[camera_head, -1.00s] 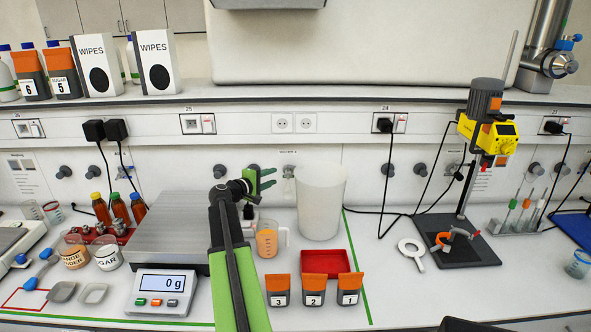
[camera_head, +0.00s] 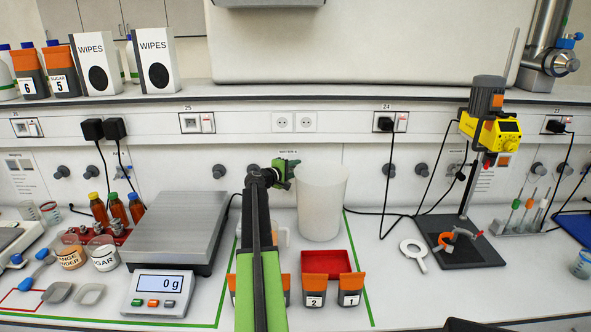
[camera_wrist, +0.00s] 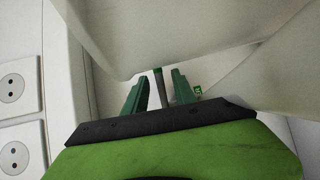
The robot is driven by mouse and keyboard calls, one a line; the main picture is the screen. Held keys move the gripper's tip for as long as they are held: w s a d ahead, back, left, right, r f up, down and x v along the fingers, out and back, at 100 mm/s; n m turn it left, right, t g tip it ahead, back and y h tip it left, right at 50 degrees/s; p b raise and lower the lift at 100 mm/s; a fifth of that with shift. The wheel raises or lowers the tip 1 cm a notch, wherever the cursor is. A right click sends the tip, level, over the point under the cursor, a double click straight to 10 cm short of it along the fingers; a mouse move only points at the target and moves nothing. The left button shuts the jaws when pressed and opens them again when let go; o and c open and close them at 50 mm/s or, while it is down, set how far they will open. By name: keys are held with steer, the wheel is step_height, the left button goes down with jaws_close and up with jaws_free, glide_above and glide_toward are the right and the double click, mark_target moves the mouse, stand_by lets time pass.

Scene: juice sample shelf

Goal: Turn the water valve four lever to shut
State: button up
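My gripper (camera_head: 290,166) is up against the wall under a small label that seems to read "water 4", left of and behind the rim of a tall white beaker (camera_head: 321,205). In the head view the gripper covers the valve, so its lever cannot be made out there. In the wrist view my two green fingers (camera_wrist: 160,80) are apart. A thin grey rod with a green end (camera_wrist: 159,82), which looks like the valve lever, shows between them. I cannot tell whether the fingers touch it. The beaker also fills the upper part of the wrist view (camera_wrist: 150,35).
My arm reaches over the bench beside a scale (camera_head: 160,283) reading 0 g. A red tray (camera_head: 325,262) and orange-lidded boxes (camera_head: 314,290) stand in front of the beaker. Other wall knobs (camera_head: 219,171) flank the valve. A yellow stirrer (camera_head: 490,132) stands at right.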

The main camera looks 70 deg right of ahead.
jaws_close()
stand_by(1.3)
